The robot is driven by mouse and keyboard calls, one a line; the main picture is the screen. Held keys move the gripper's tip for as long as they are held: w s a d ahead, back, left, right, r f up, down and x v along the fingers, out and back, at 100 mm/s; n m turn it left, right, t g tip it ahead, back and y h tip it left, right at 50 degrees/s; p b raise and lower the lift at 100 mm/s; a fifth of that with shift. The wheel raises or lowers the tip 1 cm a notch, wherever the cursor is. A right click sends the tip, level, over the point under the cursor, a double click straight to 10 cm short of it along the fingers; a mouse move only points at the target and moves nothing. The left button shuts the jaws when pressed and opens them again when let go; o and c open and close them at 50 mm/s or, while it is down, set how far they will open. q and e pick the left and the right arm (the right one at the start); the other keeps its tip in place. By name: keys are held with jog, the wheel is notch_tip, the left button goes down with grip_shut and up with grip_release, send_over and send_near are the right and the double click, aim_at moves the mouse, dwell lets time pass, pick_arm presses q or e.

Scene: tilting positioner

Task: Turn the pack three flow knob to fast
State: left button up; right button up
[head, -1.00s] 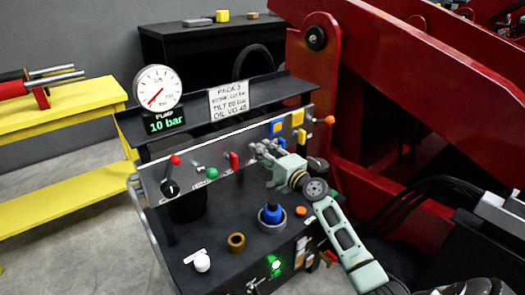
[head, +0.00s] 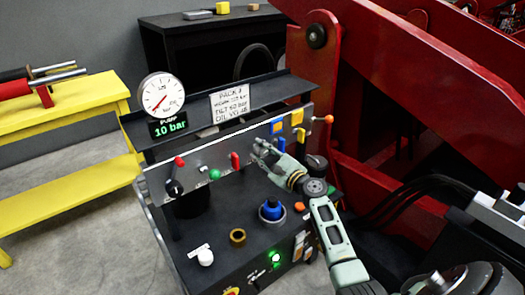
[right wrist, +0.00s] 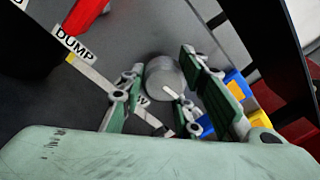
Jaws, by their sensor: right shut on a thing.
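The pack three panel (head: 152,181) carries a sign (head: 231,101) reading PACK 3. In the right wrist view a round grey knob (right wrist: 160,80) with a white pointer mark stands on the panel, beside a partly covered label ending in W. My right gripper (head: 257,149) reaches the panel from the right. It also shows in the right wrist view (right wrist: 164,72), its fingers on both sides of the knob and shut on it. The knob is hidden behind the fingers in the head view. The fast marking cannot be read. My left gripper is not in view.
A red lever (head: 235,161) is just left of the gripper. A green button (head: 215,174) and a black knob (head: 174,189) lie farther left. Blue (head: 278,125) and yellow (head: 297,117) parts are to the right. A pressure gauge (head: 161,94) stands above.

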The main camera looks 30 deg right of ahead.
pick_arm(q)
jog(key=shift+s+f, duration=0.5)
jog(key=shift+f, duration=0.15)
pick_arm(e)
jog(key=shift+s+a+f+m, duration=0.1)
jog(key=shift+a+f+m, duration=0.2)
jog(key=shift+f, duration=0.2)
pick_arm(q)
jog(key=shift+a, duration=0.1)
pick_arm(e)
jog(key=o, duration=1)
jog(key=shift+a, duration=0.1)
jog(key=shift+r, duration=0.1)
jog(key=shift+d+r, duration=0.15)
jog(key=shift+d, duration=0.05)
